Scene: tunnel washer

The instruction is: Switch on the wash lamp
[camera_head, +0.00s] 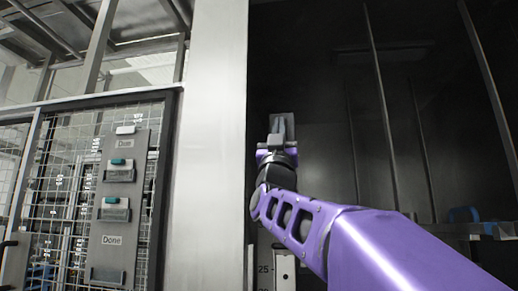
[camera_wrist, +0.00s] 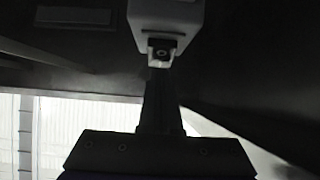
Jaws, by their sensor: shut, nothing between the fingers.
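My gripper (camera_head: 281,132) is raised at the end of my purple arm, in front of a dark recess. Its fingers are shut with nothing between them. A small grey plate or box (camera_head: 289,117) shows right behind the fingertips. In the wrist view a pale box (camera_wrist: 165,18) with a dark square fitting and round centre (camera_wrist: 160,53) sits at the tips of my gripper (camera_wrist: 158,75); it looks like a switch housing. I cannot tell whether the fingers touch it. A dim rectangular fixture (camera_head: 383,51), possibly the lamp, is overhead and looks unlit.
A pale upright post (camera_head: 209,150) stands left of my arm. Farther left is a wire-mesh panel with a grey control strip (camera_head: 116,210) bearing "Done" labels. Thin bars cross the dark recess at right. A blue object (camera_head: 463,214) lies at the far right.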

